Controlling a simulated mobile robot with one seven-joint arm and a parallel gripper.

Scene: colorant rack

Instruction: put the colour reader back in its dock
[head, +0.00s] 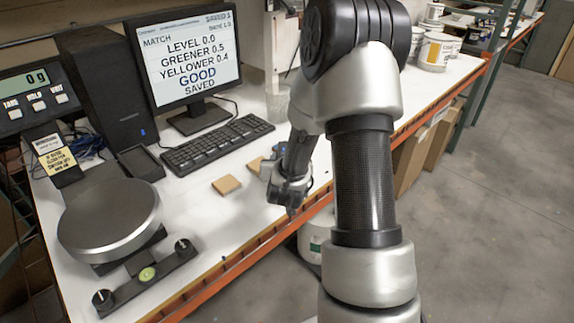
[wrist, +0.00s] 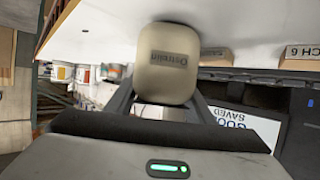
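The colour reader (wrist: 168,65), a beige rounded body with dark lettering, sits between the two fingers of my gripper (wrist: 165,105) in the wrist view. The fingers close on its sides. In the head view my gripper (head: 288,195) is above the front edge of the bench, right of the tan blocks, and the reader is hidden or too small to tell there. A black, shallow, open-topped holder (head: 141,163) stands between the black speaker-like box and the keyboard; it looks like the dock, and it appears empty.
A round scale (head: 110,215) fills the bench's left front. A keyboard (head: 217,142) and monitor (head: 185,55) stand behind. Two tan blocks (head: 226,184) lie on the bench near my gripper. White bench is clear between scale and blocks. Paint tins (head: 435,50) stand further right.

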